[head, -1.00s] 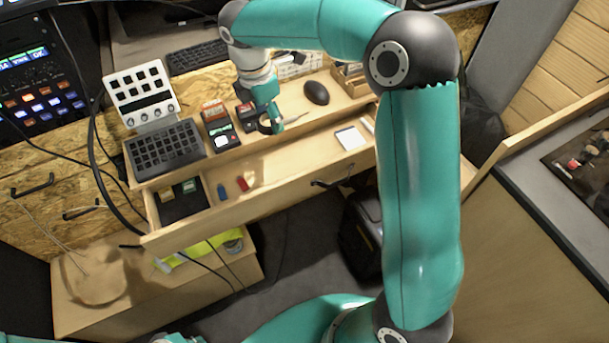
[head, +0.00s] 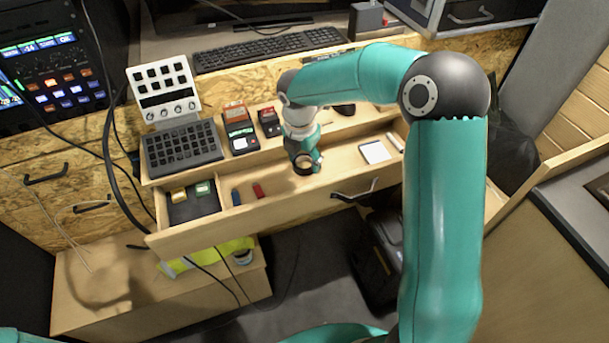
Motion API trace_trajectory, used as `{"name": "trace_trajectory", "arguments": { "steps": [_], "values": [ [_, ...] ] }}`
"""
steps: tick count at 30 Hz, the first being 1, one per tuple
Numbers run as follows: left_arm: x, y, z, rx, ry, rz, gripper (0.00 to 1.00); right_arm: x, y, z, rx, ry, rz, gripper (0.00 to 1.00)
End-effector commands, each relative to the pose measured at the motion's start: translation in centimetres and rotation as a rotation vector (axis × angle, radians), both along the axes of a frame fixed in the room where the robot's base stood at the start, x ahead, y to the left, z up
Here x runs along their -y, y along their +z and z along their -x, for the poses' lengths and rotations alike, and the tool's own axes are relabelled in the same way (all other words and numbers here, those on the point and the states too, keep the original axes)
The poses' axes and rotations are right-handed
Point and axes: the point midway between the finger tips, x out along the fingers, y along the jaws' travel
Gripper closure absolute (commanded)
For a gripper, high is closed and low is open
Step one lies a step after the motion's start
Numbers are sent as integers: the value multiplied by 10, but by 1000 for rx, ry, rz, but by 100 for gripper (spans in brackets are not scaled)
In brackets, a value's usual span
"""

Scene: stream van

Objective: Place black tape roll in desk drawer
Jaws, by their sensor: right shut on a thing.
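The desk drawer (head: 232,226) is pulled open below the desk top. My right gripper (head: 304,158) is over the middle of the drawer, pointing down. It is shut on the black tape roll (head: 304,167), a small dark ring with a lighter inside. The roll appears to be above or at the drawer floor; I cannot tell whether it touches. My left gripper is out of view.
The drawer holds a dark tray (head: 192,208) at left, a blue stick (head: 236,197), a red stick (head: 258,190) and a white notepad (head: 375,152). A keypad (head: 182,146) and a card reader (head: 240,137) stand on the desk. Drawer floor around the roll is clear.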

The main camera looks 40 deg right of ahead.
Motion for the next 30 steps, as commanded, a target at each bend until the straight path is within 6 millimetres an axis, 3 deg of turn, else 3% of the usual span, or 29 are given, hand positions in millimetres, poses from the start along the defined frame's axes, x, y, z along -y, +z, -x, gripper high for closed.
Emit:
{"name": "trace_trajectory", "arguments": {
  "steps": [16, 27, 28, 30],
  "values": [
    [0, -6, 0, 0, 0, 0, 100, 0, -59, 0, -1, 1, -1, 79],
    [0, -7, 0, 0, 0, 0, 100, -1, -64, -1, 2, 1, -1, 79],
    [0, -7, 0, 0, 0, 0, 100, -1, -65, -1, 2, 1, -1, 42],
    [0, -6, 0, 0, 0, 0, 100, 0, -64, -1, 2, 1, -1, 31]
  ]
}}
